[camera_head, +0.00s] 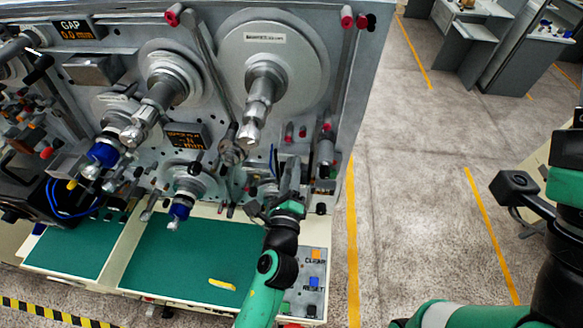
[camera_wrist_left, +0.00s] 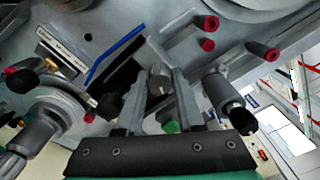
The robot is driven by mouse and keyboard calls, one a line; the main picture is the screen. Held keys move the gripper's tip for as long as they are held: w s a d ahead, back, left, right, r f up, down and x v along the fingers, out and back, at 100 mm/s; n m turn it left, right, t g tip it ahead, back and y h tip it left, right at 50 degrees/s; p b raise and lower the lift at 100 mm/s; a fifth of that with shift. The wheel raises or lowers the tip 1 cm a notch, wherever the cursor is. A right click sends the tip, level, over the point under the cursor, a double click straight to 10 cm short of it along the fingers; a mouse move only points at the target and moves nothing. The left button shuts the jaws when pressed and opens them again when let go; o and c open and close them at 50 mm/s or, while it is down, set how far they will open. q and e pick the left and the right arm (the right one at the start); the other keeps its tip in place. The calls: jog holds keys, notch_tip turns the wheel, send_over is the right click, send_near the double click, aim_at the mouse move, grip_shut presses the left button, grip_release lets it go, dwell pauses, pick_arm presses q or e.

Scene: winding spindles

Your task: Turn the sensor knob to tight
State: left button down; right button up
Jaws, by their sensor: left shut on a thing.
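My left gripper (camera_head: 289,172) reaches up to the machine's lower right panel in the head view. In the left wrist view its two fingers (camera_wrist_left: 160,95) stand on either side of a small grey knob (camera_wrist_left: 158,76), the sensor knob, and are shut on it. In the head view the knob is hidden behind the gripper, and its markings cannot be read. A green button (camera_wrist_left: 171,127) shows between the fingers, below the knob. Parts of my right arm show at the right edge of the head view, but its gripper does not.
A dark cylinder (camera_wrist_left: 228,95) stands close right of the fingers, and a spindle (camera_wrist_left: 45,128) lies to their left. A blue cable (camera_wrist_left: 116,54) runs nearby. Red-tipped pins (camera_wrist_left: 208,45) stick out above. Below is a green worktop (camera_head: 185,262) with a yellow piece (camera_head: 222,284).

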pick_arm(q)
jog(key=shift+m, duration=0.6)
jog(key=c, duration=0.5)
grip_release()
jog(key=shift+c, duration=0.2)
jog(key=shift+s, duration=0.1)
jog(key=s+a, duration=0.1)
jog(key=s, duration=1)
jog(key=shift+s+a, duration=0.2)
